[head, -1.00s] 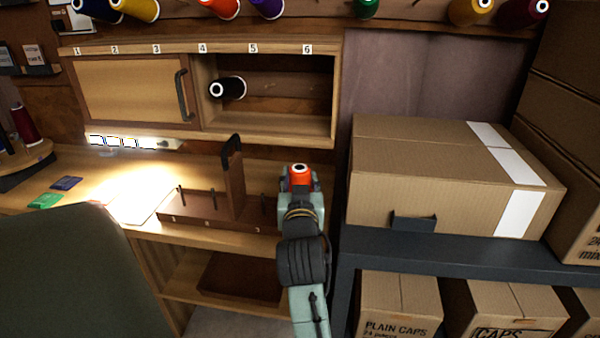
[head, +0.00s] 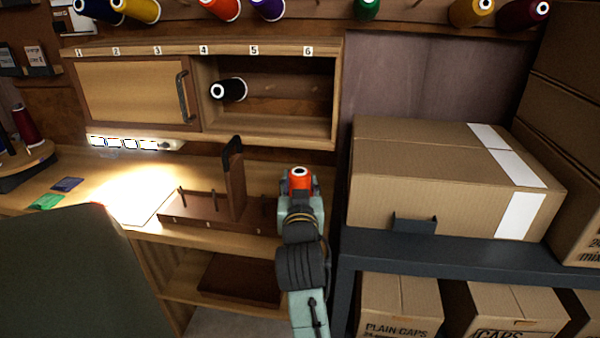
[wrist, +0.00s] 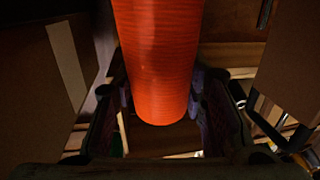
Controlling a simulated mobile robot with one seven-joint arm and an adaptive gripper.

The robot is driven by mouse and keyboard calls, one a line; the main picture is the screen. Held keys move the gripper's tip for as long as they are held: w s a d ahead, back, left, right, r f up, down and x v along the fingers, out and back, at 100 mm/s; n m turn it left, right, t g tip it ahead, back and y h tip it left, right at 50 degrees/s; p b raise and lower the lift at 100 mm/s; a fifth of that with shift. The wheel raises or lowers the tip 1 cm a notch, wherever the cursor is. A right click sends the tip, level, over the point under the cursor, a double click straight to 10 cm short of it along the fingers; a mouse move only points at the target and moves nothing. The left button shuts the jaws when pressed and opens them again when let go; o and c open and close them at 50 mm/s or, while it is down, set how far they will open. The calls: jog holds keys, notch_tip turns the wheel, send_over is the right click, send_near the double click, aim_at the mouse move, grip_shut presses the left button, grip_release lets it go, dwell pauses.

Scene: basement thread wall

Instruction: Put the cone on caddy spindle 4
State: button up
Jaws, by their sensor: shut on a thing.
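My gripper (head: 300,192) is shut on an orange cone (head: 299,179) and holds it at the right end of the caddy. The cone also fills the middle of the wrist view (wrist: 160,60), between both fingers. The wooden caddy (head: 208,212) has a tall dark-topped handle (head: 234,180) and stands on the workbench. Thin bare spindles (head: 183,198) show on its left part. My gripper and arm hide its right end, so I cannot see spindle 4 or tell the cone's height above it.
A black cone (head: 229,90) lies in the open cubby behind the caddy. A large cardboard box (head: 440,180) sits on a dark shelf (head: 460,255) close to the right of my arm. A green chair back (head: 70,270) stands at front left.

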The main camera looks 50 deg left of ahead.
jog(key=shift+f, duration=0.2)
jog(key=o, duration=1.4)
jog(key=shift+o, duration=0.2)
jog(key=v, duration=0.7)
jog(key=shift+s+d, duration=0.2)
jog(key=shift+r, duration=0.1)
